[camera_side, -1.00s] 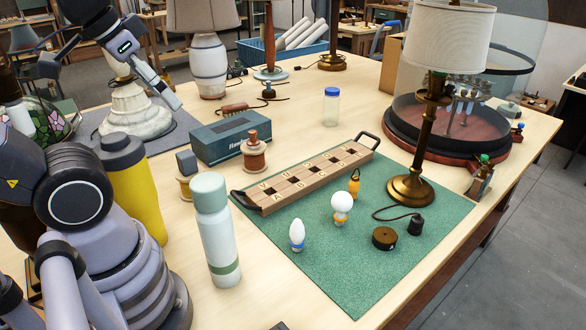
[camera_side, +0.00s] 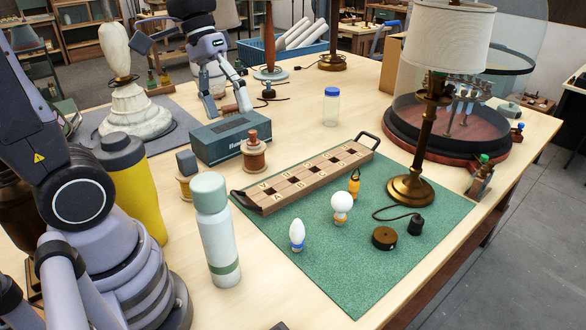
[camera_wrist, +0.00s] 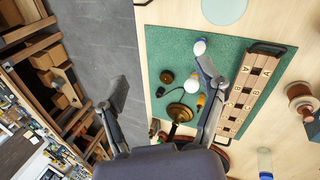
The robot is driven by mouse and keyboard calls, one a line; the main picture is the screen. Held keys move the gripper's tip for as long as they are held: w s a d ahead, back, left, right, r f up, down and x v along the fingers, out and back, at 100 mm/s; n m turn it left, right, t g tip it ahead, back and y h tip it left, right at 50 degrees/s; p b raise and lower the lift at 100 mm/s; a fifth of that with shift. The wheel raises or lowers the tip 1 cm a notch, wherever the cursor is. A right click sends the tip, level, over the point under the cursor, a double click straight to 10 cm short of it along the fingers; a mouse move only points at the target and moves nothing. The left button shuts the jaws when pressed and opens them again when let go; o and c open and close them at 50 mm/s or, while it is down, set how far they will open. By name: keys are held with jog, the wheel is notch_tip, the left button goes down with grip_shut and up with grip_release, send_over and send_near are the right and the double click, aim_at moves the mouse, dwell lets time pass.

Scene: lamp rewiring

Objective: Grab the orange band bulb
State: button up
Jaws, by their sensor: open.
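The orange band bulb (camera_side: 341,203) is a round white globe with an orange band near its base. It stands on the green mat (camera_side: 330,285) in the side view, and its white globe (camera_wrist: 190,85) shows in the wrist view. A white bulb with a blue band (camera_side: 297,233) stands at its front left. A small amber bulb (camera_side: 355,183) stands just behind it. In the wrist view my fingers (camera_wrist: 160,82) are spread, the right one over the mat beside the globe.
A lettered wooden tray (camera_side: 310,175) with raised handles lies behind the bulbs. A brass lamp (camera_side: 411,188) stands to their right, with a black puck (camera_side: 384,238) in front. A white-green bottle (camera_side: 217,245) and the blue-grey box (camera_side: 230,135) stand left. The mat's front is clear.

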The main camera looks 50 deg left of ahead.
jog(key=w+d+f+n+h, duration=0.1)
jog(key=w+f+n+h, duration=0.4)
jog(key=w, duration=0.4)
jog(key=w+d+f+n+h, duration=0.1)
jog(key=w+f+n+h, duration=0.25)
jog(key=w+f, duration=0.5)
jog(key=n+t+h, duration=0.3)
jog(key=n+t, duration=0.6)
jog(key=n, duration=0.1)
send_near(351, 203)
jog(key=shift+w+d+y, duration=0.25)
jog(key=shift+w+d, duration=0.6)
jog(key=shift+w, duration=0.2)
jog(key=shift+w+d, duration=0.2)
jog(key=x, duration=0.7)
jog(key=shift+s, duration=0.2)
jog(key=c, duration=0.9)
jog(key=shift+c, duration=0.5)
